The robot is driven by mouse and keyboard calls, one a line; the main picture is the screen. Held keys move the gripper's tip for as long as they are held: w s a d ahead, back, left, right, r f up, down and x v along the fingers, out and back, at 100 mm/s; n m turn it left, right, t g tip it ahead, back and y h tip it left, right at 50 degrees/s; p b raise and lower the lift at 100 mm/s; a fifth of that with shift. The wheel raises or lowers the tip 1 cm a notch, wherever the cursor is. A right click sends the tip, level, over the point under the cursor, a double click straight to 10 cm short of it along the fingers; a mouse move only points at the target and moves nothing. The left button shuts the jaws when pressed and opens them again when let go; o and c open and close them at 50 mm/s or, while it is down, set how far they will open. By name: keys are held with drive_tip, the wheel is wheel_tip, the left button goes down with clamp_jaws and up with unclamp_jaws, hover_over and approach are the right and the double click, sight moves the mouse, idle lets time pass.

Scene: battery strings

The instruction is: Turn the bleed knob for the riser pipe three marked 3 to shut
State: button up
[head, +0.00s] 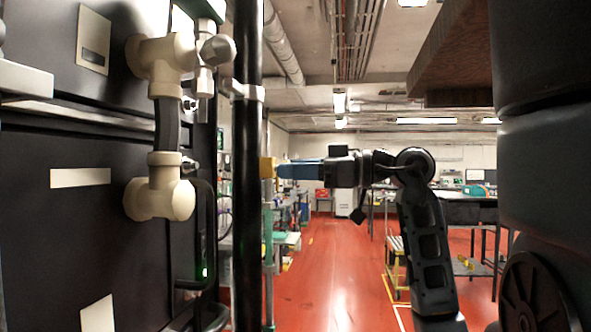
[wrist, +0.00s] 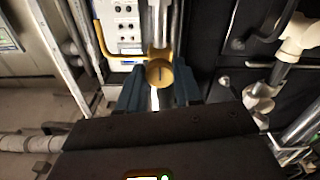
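A round yellow knob (wrist: 160,73) with a dark slot-like mark on its face sits in front of a pale vertical pipe (wrist: 160,22) in the wrist view. In the head view a yellow piece (head: 267,167) shows just beside the black vertical pipe (head: 247,130). My gripper (head: 281,171) points left at it with its blue fingers level. In the wrist view my gripper (wrist: 160,84) has its fingers apart, one on each side of the knob, with a narrow gap seeming to show. Contact is not clear. No number 3 is readable.
White pipe fittings (head: 160,190) and a grey round cap (head: 217,50) stand at the left by black cabinets (head: 75,240). A yellow bent bar (wrist: 103,45) is left of the knob. The red floor (head: 330,270) is open behind my arm.

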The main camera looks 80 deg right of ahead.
drive_tip(key=o, duration=0.4)
drive_tip(key=shift+o, duration=0.2)
drive_tip(key=s+b, duration=0.1)
drive_tip(key=s, duration=0.7)
drive_tip(key=shift+d+b, duration=0.3)
drive_tip(key=shift+d, duration=0.05)
drive_tip(key=shift+f, duration=0.1)
